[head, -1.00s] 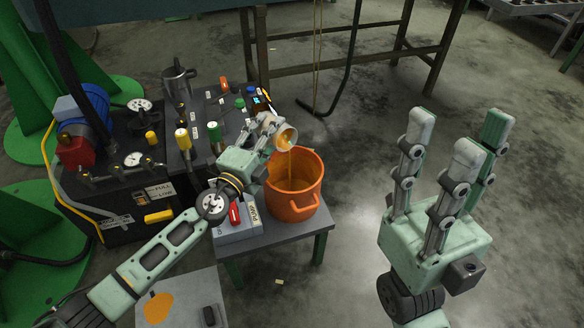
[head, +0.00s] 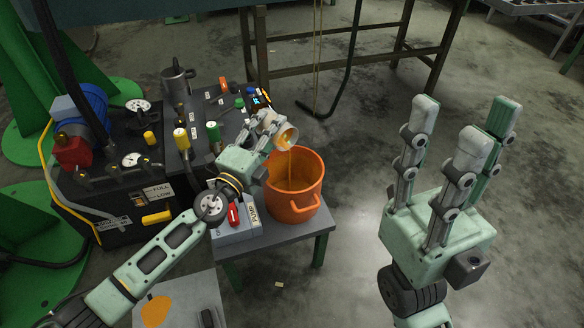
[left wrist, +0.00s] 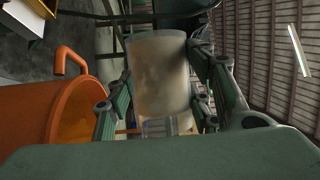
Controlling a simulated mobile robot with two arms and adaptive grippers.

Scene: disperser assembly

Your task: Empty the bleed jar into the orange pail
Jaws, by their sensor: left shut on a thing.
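The bleed jar (head: 287,136) is tilted mouth-down over the orange pail (head: 303,210), and a thin amber stream runs from its mouth into the pail. My left gripper (head: 268,133) is shut around the jar's body. In the left wrist view the cloudy, translucent jar (left wrist: 160,75) sits between the fingers of my left gripper (left wrist: 163,95), with the pail (left wrist: 70,105) beside it at the left. The pail stands upright, and some amber shows inside. My right gripper (head: 460,160) stands apart at the right, fingers up, spread and empty.
The pail stands on a small grey table (head: 272,242) beside a grey pump box (head: 236,226). A black machine with gauges and valves (head: 120,185) fills the left. A lower grey surface (head: 185,300) bears an orange patch. Open floor lies right of the pail.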

